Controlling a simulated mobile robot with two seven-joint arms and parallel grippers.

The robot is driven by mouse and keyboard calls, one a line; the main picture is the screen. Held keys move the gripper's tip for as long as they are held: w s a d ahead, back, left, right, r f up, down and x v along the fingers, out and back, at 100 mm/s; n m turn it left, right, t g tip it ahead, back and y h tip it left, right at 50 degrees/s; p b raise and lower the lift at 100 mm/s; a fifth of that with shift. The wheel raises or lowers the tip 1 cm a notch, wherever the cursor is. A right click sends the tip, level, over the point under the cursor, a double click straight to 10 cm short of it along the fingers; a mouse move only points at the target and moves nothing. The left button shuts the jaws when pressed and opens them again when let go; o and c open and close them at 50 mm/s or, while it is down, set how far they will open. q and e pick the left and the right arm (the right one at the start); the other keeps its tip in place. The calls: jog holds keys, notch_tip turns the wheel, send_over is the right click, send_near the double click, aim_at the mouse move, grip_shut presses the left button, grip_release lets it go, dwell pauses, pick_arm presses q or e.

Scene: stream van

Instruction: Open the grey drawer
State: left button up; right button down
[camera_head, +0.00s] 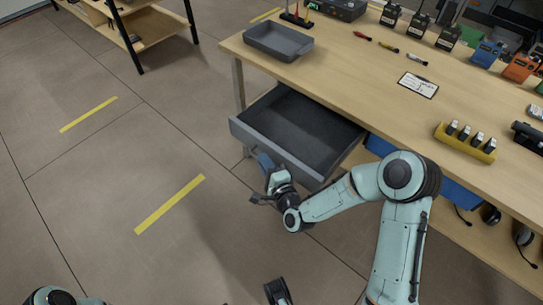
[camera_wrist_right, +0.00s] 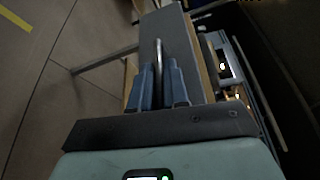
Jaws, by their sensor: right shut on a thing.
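The grey drawer (camera_head: 263,150) is pulled out from under the wooden workbench, and its empty dark inside shows in the head view. My right gripper (camera_head: 266,163) is at the outer face of the drawer front. In the right wrist view, the blue fingers of my right gripper (camera_wrist_right: 160,83) are shut on the thin metal bar handle (camera_wrist_right: 158,55) of the drawer, with the grey drawer front (camera_wrist_right: 176,35) just beyond. The fingers partly hide the handle. My left gripper does not show clearly.
The workbench (camera_head: 335,75) holds a grey tray (camera_head: 278,41), a yellow holder (camera_head: 465,142), screwdrivers and several radios. A blue drawer (camera_head: 455,190) sits right of the grey one. Headphones hang lower right. The floor left of the drawer is clear.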

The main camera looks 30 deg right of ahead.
jog(key=shift+s+a, duration=0.1)
jog(key=shift+a, duration=0.05)
jog(key=c, duration=1.2)
grip_release()
jog(key=shift+s, duration=0.1)
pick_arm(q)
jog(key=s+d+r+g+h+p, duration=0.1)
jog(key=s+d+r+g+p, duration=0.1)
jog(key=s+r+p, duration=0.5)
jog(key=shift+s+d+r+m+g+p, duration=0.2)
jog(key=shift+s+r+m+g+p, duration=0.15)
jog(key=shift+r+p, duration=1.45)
pick_arm(e)
jog(key=s+r, duration=0.1)
jog(key=s, duration=1.2)
